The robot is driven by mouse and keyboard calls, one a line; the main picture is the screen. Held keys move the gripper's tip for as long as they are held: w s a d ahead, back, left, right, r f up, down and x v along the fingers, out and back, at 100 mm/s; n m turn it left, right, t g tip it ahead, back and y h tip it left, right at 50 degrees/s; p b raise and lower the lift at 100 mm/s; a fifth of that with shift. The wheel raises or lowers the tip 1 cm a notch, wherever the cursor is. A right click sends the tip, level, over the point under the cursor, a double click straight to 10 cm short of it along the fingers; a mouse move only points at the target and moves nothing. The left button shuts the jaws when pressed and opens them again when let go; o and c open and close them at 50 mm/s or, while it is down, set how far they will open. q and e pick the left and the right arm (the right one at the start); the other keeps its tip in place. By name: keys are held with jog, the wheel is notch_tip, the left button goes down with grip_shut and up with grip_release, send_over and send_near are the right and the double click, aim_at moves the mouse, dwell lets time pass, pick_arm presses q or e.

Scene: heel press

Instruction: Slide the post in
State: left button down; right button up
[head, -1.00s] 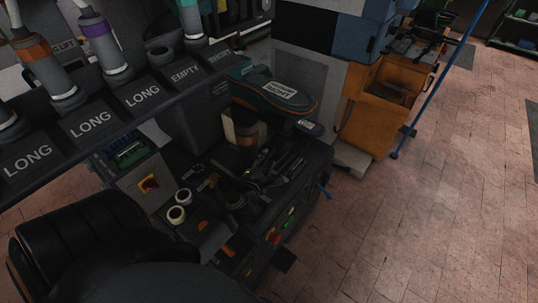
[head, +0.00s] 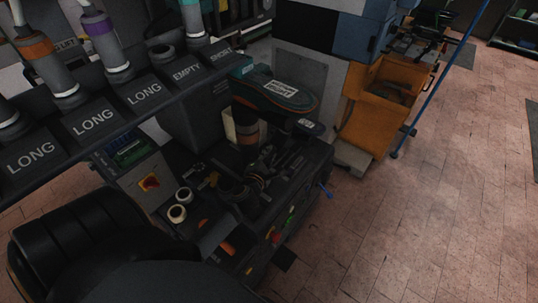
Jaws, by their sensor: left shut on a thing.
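A dark post with an orange-brown band (head: 250,133) stands upright in the press, under a dark teal-edged shoe form (head: 282,94) with a white label reading RIGHT. My left gripper (head: 243,183) is dark and low over the press bed, around the lower part of the post, and is shut on it. Its fingers blend into the dark machine, so the exact grip and the post's lower end are hard to see. My right gripper is out of view.
A rack (head: 115,97) labelled LONG, EMPTY and SHORT crosses the upper left; banded posts stand in it, and the socket at EMPTY (head: 162,53) is bare. Two pale rings (head: 180,205) lie on the press. An orange bin (head: 375,125) stands right of it.

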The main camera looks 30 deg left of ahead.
aim_at(251, 143)
pick_arm(q)
jog(key=shift+a, duration=0.1)
jog(key=a, duration=0.5)
jog(key=a+p, duration=0.1)
jog(key=a, duration=0.2)
jog(key=shift+w, duration=0.3)
jog(key=shift+a, duration=0.1)
jog(key=shift+d, duration=0.2)
jog(key=c, duration=1.3)
grip_release()
jog(key=shift+a, duration=0.25)
jog(key=shift+c, duration=0.2)
jog(key=shift+d+r, duration=0.1)
